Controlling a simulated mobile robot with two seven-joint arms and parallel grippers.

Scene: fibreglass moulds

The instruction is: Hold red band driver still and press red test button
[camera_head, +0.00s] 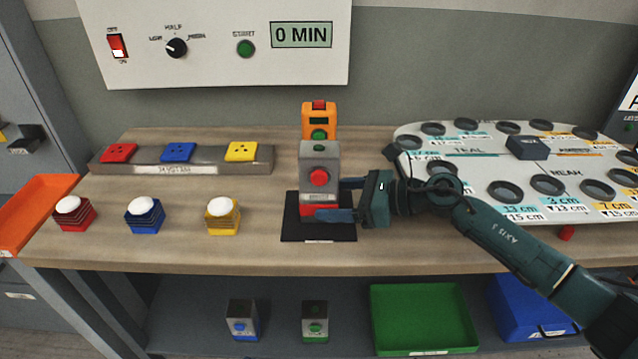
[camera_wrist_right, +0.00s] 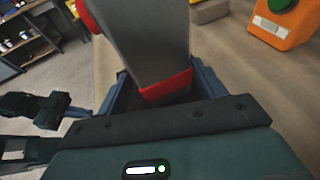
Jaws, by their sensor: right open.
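The red band driver (camera_head: 319,160) is a grey box with a red band (camera_head: 318,210) round its foot. It stands upright on a black mat (camera_head: 292,232). The red test button (camera_head: 319,177) is on its front and also shows at the edge of the right wrist view (camera_wrist_right: 86,15). My right gripper (camera_head: 338,199) comes in from the right, low, with its open fingers on either side of the driver near the band. The wrist view shows the red band (camera_wrist_right: 166,88) between the fingers. A dark arm part at that view's left may be my left arm; its jaws are unclear.
An orange device (camera_head: 320,122) stands close behind the driver. Red, blue and yellow stacks with white tops stand to the left, before a grey rail (camera_head: 200,165). A white board (camera_head: 470,158) with black rings fills the right. Blue-banded and green-banded drivers stand on the lower shelf.

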